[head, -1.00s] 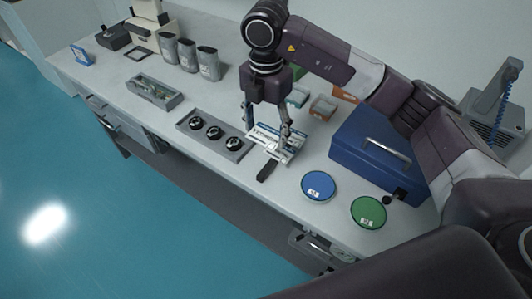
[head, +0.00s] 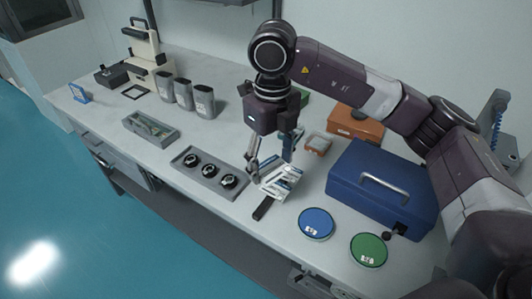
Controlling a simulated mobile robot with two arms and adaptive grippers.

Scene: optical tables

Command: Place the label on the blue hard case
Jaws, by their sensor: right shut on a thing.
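The blue hard case (head: 350,197) stands on the right part of the table, closed, with a silver handle on its lid. My right gripper (head: 270,172) is left of the case, pointing down, with its fingers shut on a white-and-blue piece that looks like the label (head: 279,183). The piece looks tilted; the fingers partly cover it, and I cannot tell whether it is clear of the table. My left gripper is not in view.
A blue disc (head: 316,224) and a green disc (head: 369,251) lie in front of the case. A grey tray with black round parts (head: 187,161) is left of the gripper. An orange box (head: 352,125) stands behind the case. A small black object (head: 262,209) lies near the front edge.

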